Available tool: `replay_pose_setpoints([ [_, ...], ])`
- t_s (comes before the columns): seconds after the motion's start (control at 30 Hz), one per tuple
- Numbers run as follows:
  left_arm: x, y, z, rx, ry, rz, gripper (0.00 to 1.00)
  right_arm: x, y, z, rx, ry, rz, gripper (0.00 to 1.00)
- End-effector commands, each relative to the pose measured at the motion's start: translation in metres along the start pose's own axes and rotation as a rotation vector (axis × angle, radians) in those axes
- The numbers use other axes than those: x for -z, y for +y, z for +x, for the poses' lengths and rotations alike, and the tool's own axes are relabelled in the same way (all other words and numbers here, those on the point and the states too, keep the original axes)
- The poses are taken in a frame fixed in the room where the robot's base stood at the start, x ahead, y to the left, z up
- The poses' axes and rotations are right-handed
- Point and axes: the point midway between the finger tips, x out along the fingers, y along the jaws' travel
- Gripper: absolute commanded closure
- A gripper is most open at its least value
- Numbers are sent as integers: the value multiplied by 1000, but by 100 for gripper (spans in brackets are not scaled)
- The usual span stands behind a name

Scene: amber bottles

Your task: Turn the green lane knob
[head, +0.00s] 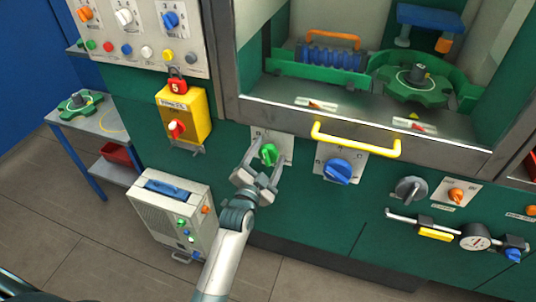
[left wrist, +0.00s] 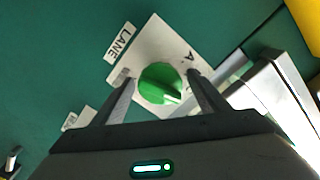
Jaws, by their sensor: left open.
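The green lane knob (head: 268,154) sits on a pale plate on the green machine front, below the window ledge. In the left wrist view the left gripper's fingers (left wrist: 161,92) flank the knob with visible gaps; I cannot tell whether either touches. My right gripper is not in view.
A blue knob (head: 338,171) and a yellow handle (head: 356,138) are to the right. A yellow box with a red switch (head: 177,128) is to the left. A grey unit (head: 172,212) stands on the floor below. A side table (head: 98,122) is at far left.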

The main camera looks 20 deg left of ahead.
Motion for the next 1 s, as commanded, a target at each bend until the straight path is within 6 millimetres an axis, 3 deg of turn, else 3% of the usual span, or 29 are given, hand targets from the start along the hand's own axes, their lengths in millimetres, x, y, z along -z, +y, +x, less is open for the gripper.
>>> replay_pose_setpoints([
  [0.07, 0, 0, 0, 0, 0, 0, 35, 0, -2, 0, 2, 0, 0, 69],
  [0.23, 0, 0, 0, 0, 0, 0, 74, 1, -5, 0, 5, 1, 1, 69],
  [0.63, 1, -1, 0, 0, 1, -48, 73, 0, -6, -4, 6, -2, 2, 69],
  [1.0, 2, -1, 0, -1, 0, -263, 73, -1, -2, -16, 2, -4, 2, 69],
])
